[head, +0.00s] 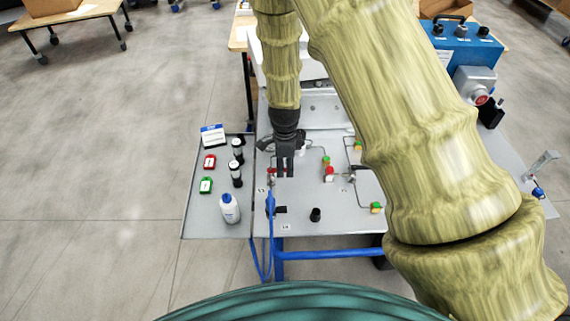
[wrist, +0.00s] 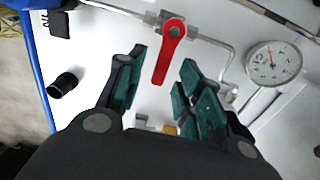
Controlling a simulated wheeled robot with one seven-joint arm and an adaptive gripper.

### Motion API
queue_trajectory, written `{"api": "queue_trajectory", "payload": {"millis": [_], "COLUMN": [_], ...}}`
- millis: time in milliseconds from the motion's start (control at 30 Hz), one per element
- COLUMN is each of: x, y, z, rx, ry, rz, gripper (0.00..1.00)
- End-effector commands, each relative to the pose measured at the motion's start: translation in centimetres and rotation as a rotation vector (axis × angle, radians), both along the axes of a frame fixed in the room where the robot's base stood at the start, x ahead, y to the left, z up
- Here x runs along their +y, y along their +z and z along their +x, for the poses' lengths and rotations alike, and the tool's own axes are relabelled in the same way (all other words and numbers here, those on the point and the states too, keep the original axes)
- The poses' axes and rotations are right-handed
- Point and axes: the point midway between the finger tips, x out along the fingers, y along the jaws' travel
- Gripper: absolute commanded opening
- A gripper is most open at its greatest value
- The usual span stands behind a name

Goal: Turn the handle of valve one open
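A red valve handle (wrist: 168,52) sits on a metal pipe fitting in the wrist view. It points across the pipe, towards the bottom of the picture. My gripper (wrist: 162,75) is open, with its green-padded fingers on either side of the handle's free end and visible gaps to both. I cannot tell whether the fingers are level with the handle. In the head view my gripper (head: 285,174) points down over the left part of the grey panel (head: 340,215). A small red part (head: 271,171) shows just left of it. No readable label identifies valve one.
A round gauge (wrist: 273,63) stands right of the handle, and a black cylinder (wrist: 62,85) lies left. A side tray (head: 206,225) holds a white bottle (head: 229,209) and small items. A blue hose (head: 270,205) runs along the panel's left edge. A blue box (head: 462,45) stands behind right.

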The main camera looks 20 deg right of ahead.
Motion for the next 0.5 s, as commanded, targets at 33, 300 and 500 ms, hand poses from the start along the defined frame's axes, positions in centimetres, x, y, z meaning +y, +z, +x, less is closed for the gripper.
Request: {"api": "queue_trajectory", "payload": {"millis": [33, 300, 500], "x": [0.0, -0.01, -0.01], "y": [-0.01, 0.01, 0.01], "z": [0.0, 0.0, 0.0], "rx": [0.0, 0.0, 0.0], "ry": [0.0, 0.0, 0.0], "rz": [0.0, 0.0, 0.0], "gripper": [0.36, 0.1, 0.0]}}
